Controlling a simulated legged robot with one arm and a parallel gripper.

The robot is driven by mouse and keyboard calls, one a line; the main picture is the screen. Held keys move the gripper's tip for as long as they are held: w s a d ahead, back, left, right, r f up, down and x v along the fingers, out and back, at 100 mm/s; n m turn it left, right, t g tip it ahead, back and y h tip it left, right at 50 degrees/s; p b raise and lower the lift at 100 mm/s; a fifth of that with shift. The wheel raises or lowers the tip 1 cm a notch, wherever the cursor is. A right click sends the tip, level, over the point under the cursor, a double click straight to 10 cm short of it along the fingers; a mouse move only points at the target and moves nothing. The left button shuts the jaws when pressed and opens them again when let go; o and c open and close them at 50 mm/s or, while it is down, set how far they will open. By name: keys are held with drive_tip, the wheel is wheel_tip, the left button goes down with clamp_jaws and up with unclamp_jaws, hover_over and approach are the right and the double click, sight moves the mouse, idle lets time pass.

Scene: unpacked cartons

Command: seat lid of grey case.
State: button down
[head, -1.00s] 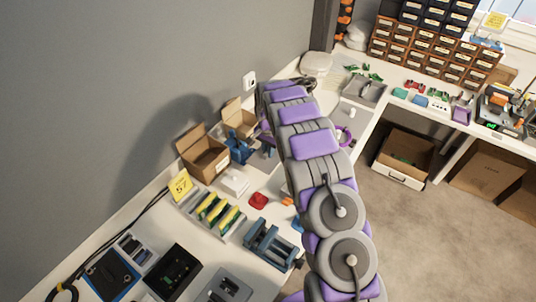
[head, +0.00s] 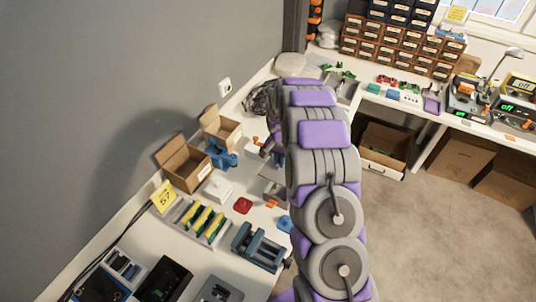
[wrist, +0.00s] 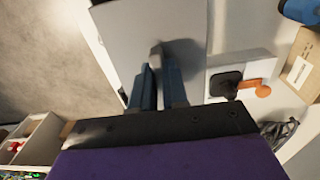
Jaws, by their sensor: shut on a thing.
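In the wrist view a flat light grey panel (wrist: 145,30), which looks like the lid, spans the top in front of my gripper (wrist: 158,72). The two dark blue fingers are shut on a small part at the panel's face; the exact grip is shadowed. In the head view a grey piece (head: 271,183) shows just left of my arm, probably the same panel. My gripper is hidden there behind my arm. I cannot pick out the grey case for certain; it may be behind the panel or my arm.
A white block with a black knob and orange lever (wrist: 262,90) is right of the fingers, near a cardboard box (wrist: 301,68). In the head view, open cartons (head: 186,167), a blue part (head: 221,155) and a red part (head: 243,205) crowd the bench by the wall.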

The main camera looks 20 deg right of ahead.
sight(285, 172)
drive_tip(key=shift+s+d+r, duration=0.1)
drive_tip(key=shift+s+d, duration=0.05)
drive_tip(key=shift+s, duration=0.35)
drive_tip(key=shift+s+d+r, duration=0.1)
drive_tip(key=shift+s+d, duration=0.05)
drive_tip(key=shift+s, duration=0.35)
drive_tip(key=shift+s+p, duration=0.3)
drive_tip(key=shift+s, duration=0.45)
drive_tip(key=shift+f, duration=0.1)
drive_tip(key=shift+f, duration=0.1)
drive_tip(key=shift+f+b, duration=0.8)
drive_tip(key=shift+f, duration=1.35)
drive_tip(key=shift+r, duration=0.15)
drive_tip(key=shift+f, duration=1.25)
